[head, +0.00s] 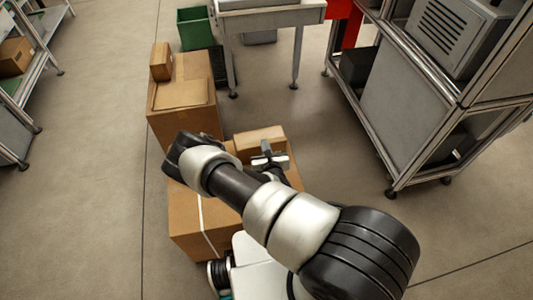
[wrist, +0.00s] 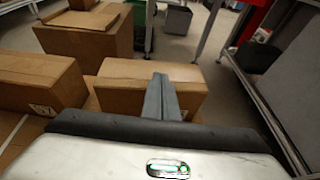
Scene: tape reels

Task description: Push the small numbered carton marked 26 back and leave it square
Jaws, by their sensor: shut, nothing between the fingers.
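Two small brown cartons sit on a large carton in the wrist view. The right one (wrist: 205,90) also shows in the head view (head: 258,137) just beyond my gripper (head: 266,158). The left one (wrist: 40,82) is hidden behind my arm in the head view.
The large carton (head: 188,217) has a white tape strip. Beyond it stands another large carton (head: 198,122) bearing a flat box (head: 181,94) and a small box (head: 161,62). A metal shelf unit (head: 400,105) stands right, with clear floor between. A green bin (head: 194,30) is behind.

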